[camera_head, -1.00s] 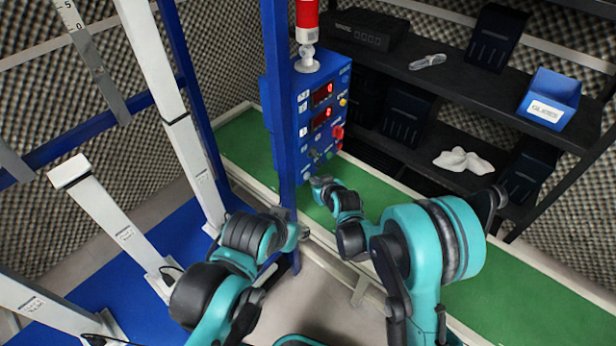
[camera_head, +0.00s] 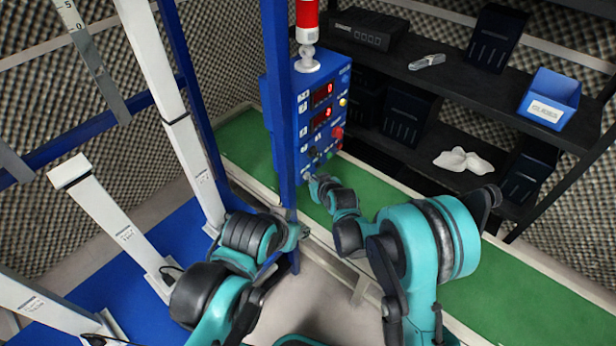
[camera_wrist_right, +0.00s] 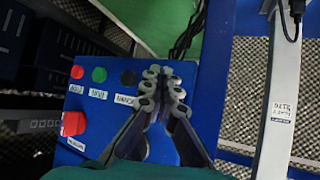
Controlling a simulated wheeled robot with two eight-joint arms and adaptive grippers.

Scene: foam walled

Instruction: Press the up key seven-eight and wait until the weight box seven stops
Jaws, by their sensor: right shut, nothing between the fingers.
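The blue control box (camera_head: 296,100) carries two red displays, small knobs and keys with white labels. I cannot read which key is up seven-eight. My right gripper (camera_head: 311,180) is at the box's lower end. In the right wrist view its fingers (camera_wrist_right: 165,85) are shut and empty over the box face, beside a black knob (camera_wrist_right: 128,77). The fingers hide the face beneath them, and contact with a key cannot be told. My left gripper (camera_head: 300,232) is by the blue post, its fingers unclear. I cannot identify weight box seven.
A blue upright post (camera_head: 279,110) stands just left of the box. A green strip (camera_head: 390,205) runs below it. Black shelves (camera_head: 450,80) with a blue bin (camera_head: 550,97) stand at the right. White labelled columns (camera_head: 108,215) stand at the left on a blue floor.

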